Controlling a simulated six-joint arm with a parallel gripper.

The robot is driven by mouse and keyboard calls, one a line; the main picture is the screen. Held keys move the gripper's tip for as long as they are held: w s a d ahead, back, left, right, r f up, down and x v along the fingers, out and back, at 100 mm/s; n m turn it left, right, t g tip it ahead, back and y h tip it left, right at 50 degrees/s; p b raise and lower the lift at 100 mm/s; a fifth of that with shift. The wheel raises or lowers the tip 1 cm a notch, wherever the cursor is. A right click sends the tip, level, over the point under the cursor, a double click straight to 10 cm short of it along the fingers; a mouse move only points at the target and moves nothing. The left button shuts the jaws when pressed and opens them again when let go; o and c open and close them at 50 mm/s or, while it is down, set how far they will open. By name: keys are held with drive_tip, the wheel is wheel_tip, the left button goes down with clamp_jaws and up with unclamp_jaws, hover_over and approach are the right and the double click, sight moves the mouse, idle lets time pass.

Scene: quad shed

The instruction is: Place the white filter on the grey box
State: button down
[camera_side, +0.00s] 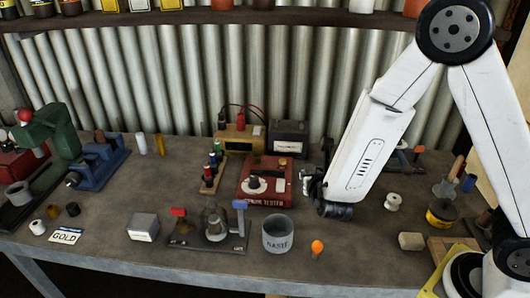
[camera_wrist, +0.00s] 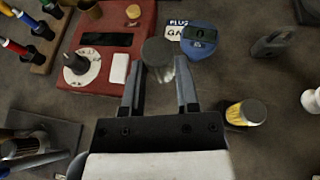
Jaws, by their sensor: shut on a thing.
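My gripper (camera_side: 308,185) is low at the right of the red spark tester. In the wrist view its fingers (camera_wrist: 160,66) are shut on a small upright cylinder with a dull grey round top and a pale side, which I take for the white filter (camera_wrist: 157,50). In the side view the gripper mostly hides it. I cannot tell whether its base touches the bench. The grey box (camera_side: 142,228) sits at the front left of the bench, well left of my gripper, with a bare flat top. It is outside the wrist view.
The red spark tester (camera_side: 265,182) is close left of my gripper. A carburettor stand (camera_side: 205,243), grey tin (camera_side: 278,234) and orange-topped item (camera_side: 317,247) lie towards the front. A yellow cylinder (camera_wrist: 247,112) and white spool (camera_side: 393,201) are on the right.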

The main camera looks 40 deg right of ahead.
hover_over(307, 209)
drive_tip(key=shift+f, duration=2.15)
drive_tip(key=shift+f, duration=1.75)
drive_tip(key=shift+f, duration=0.1)
drive_tip(key=shift+c, duration=1.8)
unclamp_jaws()
